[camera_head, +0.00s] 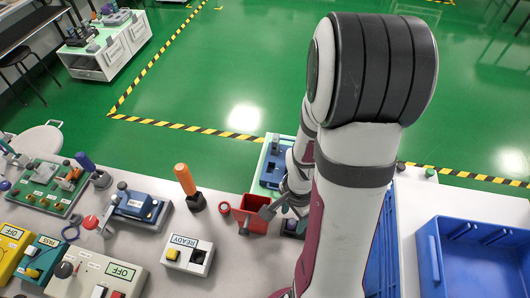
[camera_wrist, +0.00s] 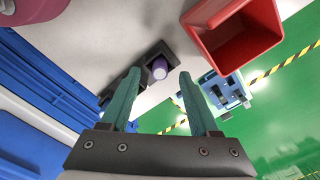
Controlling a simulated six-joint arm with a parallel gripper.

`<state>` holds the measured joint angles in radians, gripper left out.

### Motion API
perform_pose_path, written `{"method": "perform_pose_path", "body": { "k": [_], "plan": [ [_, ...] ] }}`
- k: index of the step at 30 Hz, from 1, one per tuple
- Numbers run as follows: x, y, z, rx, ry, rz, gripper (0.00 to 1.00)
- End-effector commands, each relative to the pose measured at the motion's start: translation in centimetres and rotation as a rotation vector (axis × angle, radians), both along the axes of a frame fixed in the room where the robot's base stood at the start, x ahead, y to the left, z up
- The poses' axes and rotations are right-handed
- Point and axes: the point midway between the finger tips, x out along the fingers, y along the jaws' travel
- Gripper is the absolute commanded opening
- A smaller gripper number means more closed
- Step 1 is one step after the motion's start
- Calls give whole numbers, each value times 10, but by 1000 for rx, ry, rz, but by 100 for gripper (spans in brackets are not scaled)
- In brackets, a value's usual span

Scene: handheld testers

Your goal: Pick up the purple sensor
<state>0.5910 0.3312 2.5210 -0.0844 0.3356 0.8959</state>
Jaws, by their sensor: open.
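The purple sensor (camera_wrist: 160,68) is a small pale purple cylinder at a dark holder (camera_wrist: 152,55) on the light table, seen in the wrist view. In the head view only a small dark and purple patch (camera_head: 291,228) shows beside my arm, partly hidden. My gripper (camera_wrist: 159,76) is open, with its two green fingers apart. In the wrist view the sensor appears between the fingertips, and I see no contact. In the head view my gripper (camera_head: 284,203) is close to the red bin, largely covered by my arm.
An open red bin (camera_head: 251,219) stands close beside the gripper; it also shows in the wrist view (camera_wrist: 235,40). A blue crate (camera_head: 480,262) is at the right. An orange-handled tool (camera_head: 186,180) and a READY box (camera_head: 188,255) stand to the left, among several testers.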

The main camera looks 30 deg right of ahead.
Motion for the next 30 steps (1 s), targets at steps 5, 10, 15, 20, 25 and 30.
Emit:
{"method": "perform_pose_path", "body": {
  "k": [5,10,15,20,25,30],
  "plan": [
    [-1,0,-19,0,1,0,62],
    [0,0,-19,-1,-1,1,62],
    [0,0,-18,-1,-1,1,32],
    [0,0,-18,-1,-1,1,3],
    [0,0,-18,-1,-1,1,0],
    [0,0,-18,-1,-1,1,0]
  ]
}}
